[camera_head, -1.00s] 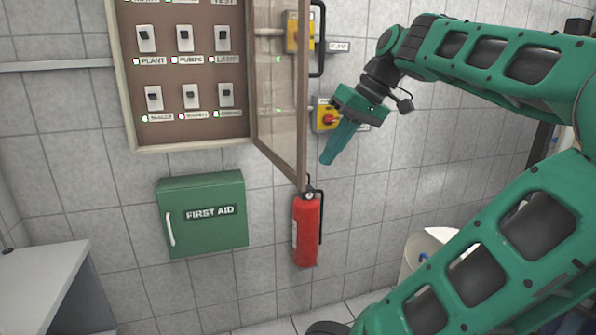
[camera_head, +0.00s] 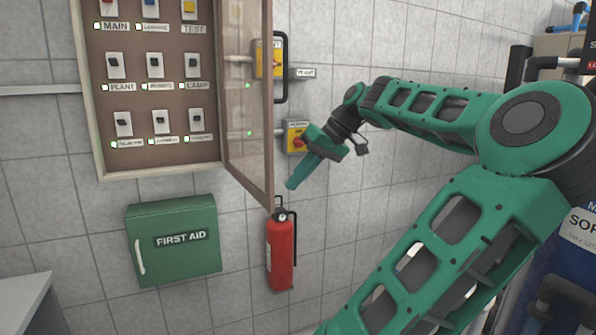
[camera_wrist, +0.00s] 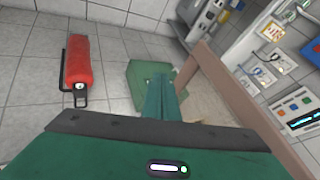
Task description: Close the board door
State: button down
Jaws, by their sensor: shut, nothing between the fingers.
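The board door (camera_head: 249,95) is a brown frame with a clear pane. It stands swung open from the right side of the switch board (camera_head: 157,85), jutting toward me. A black handle (camera_head: 282,68) shows at its outer side. My gripper (camera_head: 291,186) is shut and empty, to the right of the door's lower outer corner, apparently a small gap away. In the wrist view the shut fingers (camera_wrist: 160,82) lie to the left of the door's brown frame (camera_wrist: 245,105). Whether they touch the door cannot be told.
A red fire extinguisher (camera_head: 281,252) hangs below the door's outer corner. A green first aid box (camera_head: 173,240) is under the board. A yellow switch box (camera_head: 297,137) is on the wall behind my gripper. A grey cabinet (camera_head: 22,301) stands at lower left.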

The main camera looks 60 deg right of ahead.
jog(key=w+a+f, duration=0.2)
jog(key=w+a, duration=0.2)
jog(key=shift+f, duration=0.3)
jog(key=shift+w, duration=0.15)
